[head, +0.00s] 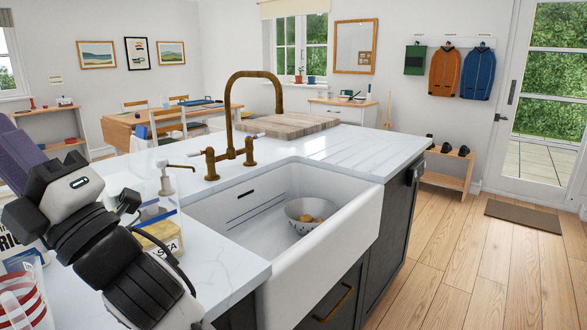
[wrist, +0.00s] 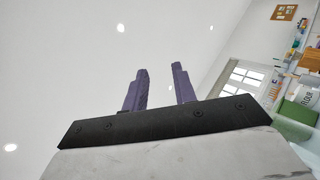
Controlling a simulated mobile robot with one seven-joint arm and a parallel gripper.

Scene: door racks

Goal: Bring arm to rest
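My arm (head: 100,230) is folded at the left of the head view, in front of the counter's left part. My gripper (wrist: 160,68) shows in the wrist view with its two purple fingers apart. Nothing is between the fingers. Behind them is only white ceiling with small lights, so the gripper points upward. In the head view I cannot make out the gripper's fingertips.
Right of my arm are a white sink (head: 290,245) with a colander (head: 310,213), a brass faucet (head: 232,120) and a pasta container (head: 160,235). A striped container (head: 25,300) stands at the lower left. The wooden floor (head: 470,260) at right is mostly clear.

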